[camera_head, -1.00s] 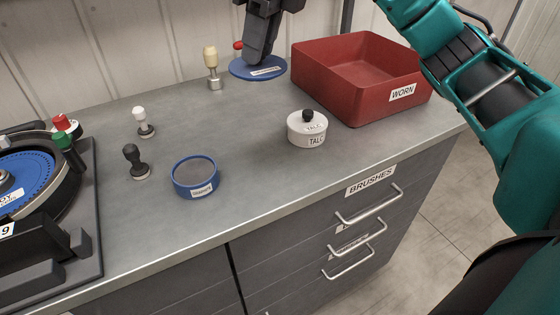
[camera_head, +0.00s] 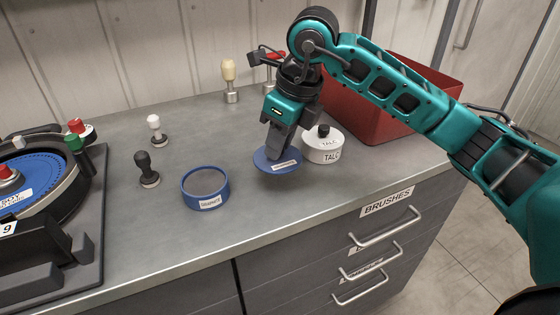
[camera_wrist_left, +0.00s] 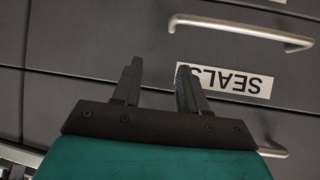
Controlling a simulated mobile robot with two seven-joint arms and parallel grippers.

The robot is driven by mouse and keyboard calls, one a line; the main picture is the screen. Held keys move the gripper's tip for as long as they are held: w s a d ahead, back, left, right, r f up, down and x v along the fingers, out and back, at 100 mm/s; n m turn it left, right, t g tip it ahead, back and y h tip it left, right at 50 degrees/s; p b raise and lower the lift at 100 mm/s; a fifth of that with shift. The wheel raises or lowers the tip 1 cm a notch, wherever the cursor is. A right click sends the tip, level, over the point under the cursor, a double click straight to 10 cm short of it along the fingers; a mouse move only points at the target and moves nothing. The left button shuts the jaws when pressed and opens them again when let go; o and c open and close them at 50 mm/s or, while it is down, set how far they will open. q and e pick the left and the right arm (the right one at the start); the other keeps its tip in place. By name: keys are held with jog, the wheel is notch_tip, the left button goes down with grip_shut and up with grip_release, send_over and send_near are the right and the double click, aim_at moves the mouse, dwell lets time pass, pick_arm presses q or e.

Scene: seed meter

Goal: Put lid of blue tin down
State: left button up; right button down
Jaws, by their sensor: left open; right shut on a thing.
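The blue tin (camera_head: 205,188) stands open on the grey worktop, its dark inside showing and a white label on its front. My right gripper (camera_head: 277,150) points down and is shut on the blue lid (camera_head: 263,163), a flat disc with a white label. The lid is to the right of the tin and left of the white talc tin, near the worktop's surface; I cannot tell whether it touches. My left gripper (camera_wrist_left: 158,88) shows only in the left wrist view. It is open and empty in front of grey drawers.
The white talc tin (camera_head: 323,150) stands close to the right of the lid. A red bin (camera_head: 375,125) is behind it, partly hidden by my right arm. Two small stamps (camera_head: 147,170) and the seed meter (camera_head: 40,200) are on the left. Drawers with handles (camera_head: 385,230) are below.

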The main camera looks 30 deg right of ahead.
aim_at(280, 161)
notch_tip(280, 161, down, 4)
jog(key=shift+f, duration=0.25)
jog(key=shift+b, duration=0.3)
jog(key=shift+f, duration=0.2)
jog(key=c, duration=0.9)
grip_release()
jog(key=shift+r, duration=0.15)
